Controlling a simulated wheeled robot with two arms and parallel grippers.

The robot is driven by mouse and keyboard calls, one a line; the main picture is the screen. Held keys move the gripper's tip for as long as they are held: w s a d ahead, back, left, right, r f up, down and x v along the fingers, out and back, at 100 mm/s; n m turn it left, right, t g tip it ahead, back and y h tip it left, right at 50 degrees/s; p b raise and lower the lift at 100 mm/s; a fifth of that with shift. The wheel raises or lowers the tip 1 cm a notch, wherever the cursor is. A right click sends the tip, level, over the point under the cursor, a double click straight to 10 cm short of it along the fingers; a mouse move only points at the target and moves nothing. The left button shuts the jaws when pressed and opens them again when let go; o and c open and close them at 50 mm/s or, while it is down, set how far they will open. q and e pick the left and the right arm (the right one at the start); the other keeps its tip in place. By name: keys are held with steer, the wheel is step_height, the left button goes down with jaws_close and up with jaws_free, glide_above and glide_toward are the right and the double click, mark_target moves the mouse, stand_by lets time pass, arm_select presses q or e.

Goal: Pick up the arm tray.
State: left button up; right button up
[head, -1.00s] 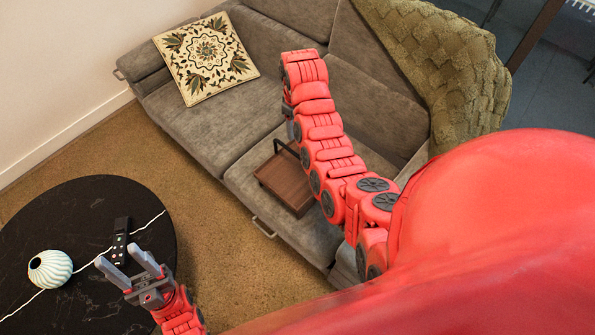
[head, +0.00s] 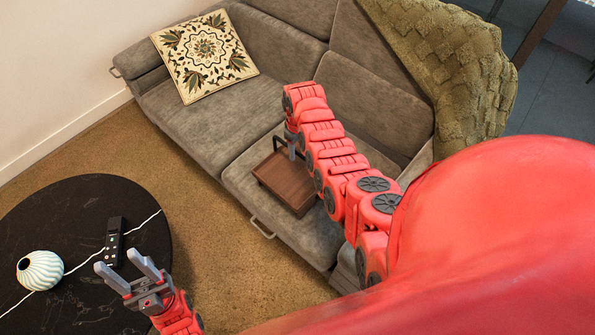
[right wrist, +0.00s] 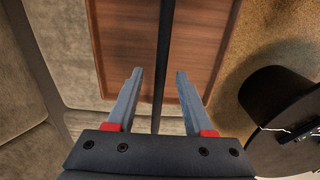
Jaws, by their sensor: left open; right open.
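The arm tray (head: 284,184) is a brown wooden tray with a dark bar handle, resting on the grey sofa seat. In the right wrist view the wooden tray (right wrist: 205,45) lies below my right gripper (right wrist: 152,75), which is open. The dark bar (right wrist: 160,90) runs between its two fingers, with a gap on each side. In the head view my right gripper (head: 291,148) points down at the tray's handle end and is partly hidden by my arm. My left gripper (head: 128,268) is open and empty above the black round table.
The black table (head: 60,215) holds a striped white vase (head: 40,270) and a dark remote (head: 114,240). The sofa (head: 195,120) carries a patterned cushion (head: 204,55) and a green throw (head: 440,60). Bare carpet (head: 225,265) lies between table and sofa.

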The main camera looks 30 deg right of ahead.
steer(key=shift+f, duration=0.9)
jaws_close()
stand_by(0.9)
